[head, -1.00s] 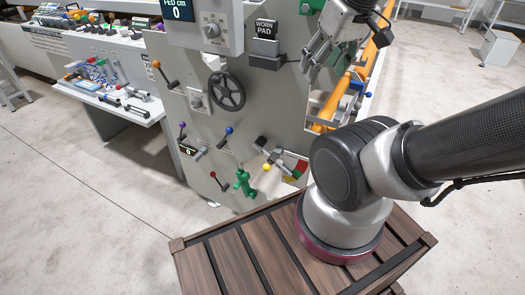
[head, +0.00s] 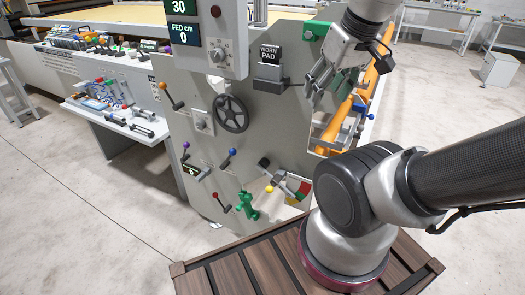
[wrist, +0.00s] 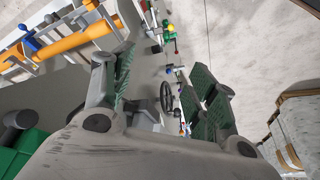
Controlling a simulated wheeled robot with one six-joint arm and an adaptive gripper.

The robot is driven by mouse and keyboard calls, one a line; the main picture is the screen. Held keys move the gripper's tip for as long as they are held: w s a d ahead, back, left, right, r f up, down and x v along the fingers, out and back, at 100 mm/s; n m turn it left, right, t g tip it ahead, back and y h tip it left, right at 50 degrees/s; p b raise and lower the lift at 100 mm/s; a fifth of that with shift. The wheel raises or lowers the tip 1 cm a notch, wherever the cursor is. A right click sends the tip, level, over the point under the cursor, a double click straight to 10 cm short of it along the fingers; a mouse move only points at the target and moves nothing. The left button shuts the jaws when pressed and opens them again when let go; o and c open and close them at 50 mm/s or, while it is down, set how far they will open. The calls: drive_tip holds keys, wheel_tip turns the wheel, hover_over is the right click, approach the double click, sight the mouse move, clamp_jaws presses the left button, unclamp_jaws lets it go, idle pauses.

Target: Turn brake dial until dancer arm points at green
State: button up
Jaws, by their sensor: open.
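My gripper (head: 322,82) is open and empty, at the right edge of the grey machine panel, beside the worn-pad holder. In the wrist view its green-padded fingers stand apart (wrist: 165,95), with the panel behind them. Low on the panel, a grey dancer arm (head: 282,181) crosses a coloured gauge (head: 302,188) with red and green parts. I cannot tell exactly where the arm points. A small dial on a white plate (head: 201,119) sits left of the black handwheel (head: 231,113); another dial (head: 215,54) is under the display. I cannot tell which is the brake dial. My gripper touches neither.
Coloured-ball levers (head: 226,158) and a green fitting (head: 248,205) stick out of the lower panel. An orange roller (head: 345,112) lies right of the panel. A tool bench (head: 115,110) stands left. A slatted wooden platform (head: 230,276) is in front. Floor at left is clear.

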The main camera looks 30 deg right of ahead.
drive_tip(key=n+t+h, duration=0.6)
drive_tip(key=n+h, duration=0.9)
drive_tip(key=n, duration=0.9)
approach(215, 56)
drive_tip(key=d, duration=0.1)
drive_tip(key=x, duration=0.8)
drive_tip(key=shift+w+a, duration=0.15)
drive_tip(key=shift+w, duration=0.1)
drive_tip(key=c, duration=1)
